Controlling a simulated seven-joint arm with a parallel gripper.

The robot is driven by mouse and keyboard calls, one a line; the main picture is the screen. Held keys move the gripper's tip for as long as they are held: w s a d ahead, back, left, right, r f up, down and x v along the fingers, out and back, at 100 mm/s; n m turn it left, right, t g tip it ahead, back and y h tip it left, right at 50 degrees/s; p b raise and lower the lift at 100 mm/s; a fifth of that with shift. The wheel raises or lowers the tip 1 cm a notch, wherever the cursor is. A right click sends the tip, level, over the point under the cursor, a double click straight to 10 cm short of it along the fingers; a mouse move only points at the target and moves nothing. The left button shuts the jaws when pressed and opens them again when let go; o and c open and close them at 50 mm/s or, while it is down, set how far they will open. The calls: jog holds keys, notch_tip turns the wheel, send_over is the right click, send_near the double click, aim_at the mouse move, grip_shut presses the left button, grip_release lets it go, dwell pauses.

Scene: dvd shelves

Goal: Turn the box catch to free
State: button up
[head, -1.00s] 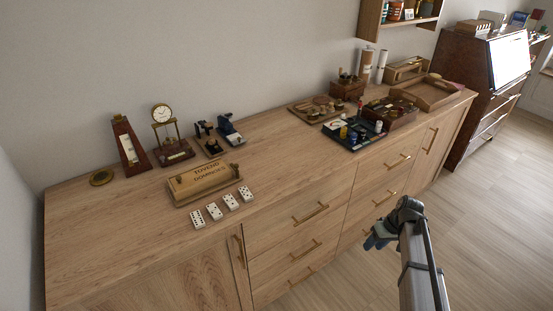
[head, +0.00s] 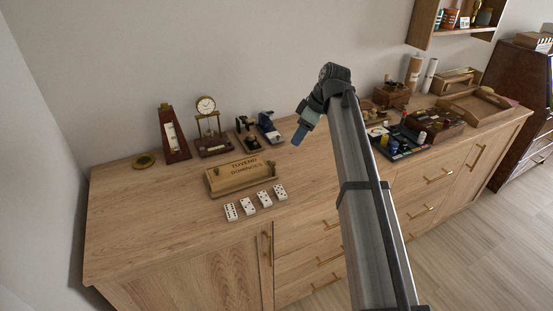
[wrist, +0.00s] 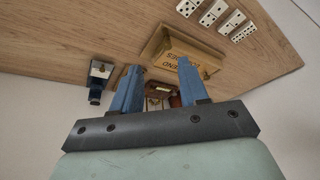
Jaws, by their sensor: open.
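The wooden domino box (head: 240,176), lettered on its lid, lies on the sideboard in the head view. It shows upside down beyond my fingers in the wrist view (wrist: 178,48). A small dark fitting (head: 271,165) is at the box's right end in the head view; I cannot tell which way it is turned. My gripper (head: 299,136) is open and empty, above the sideboard and apart from the box, to its upper right in the head view. Its two blue fingers (wrist: 158,68) show spread in the wrist view.
Several dominoes (head: 256,202) lie in front of the box. Behind it stand a metronome (head: 174,138), a gold clock (head: 207,118) and small dark devices (head: 268,128). A game board (head: 399,143) and wooden boxes fill the right.

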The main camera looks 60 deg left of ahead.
jog(key=s+a+r, duration=0.1)
jog(key=s+r, duration=0.1)
send_near(274, 163)
jog(key=shift+n, duration=0.4)
jog(key=x, duration=0.7)
jog(key=shift+a+f, duration=0.25)
jog(key=shift+f, duration=0.1)
grip_shut()
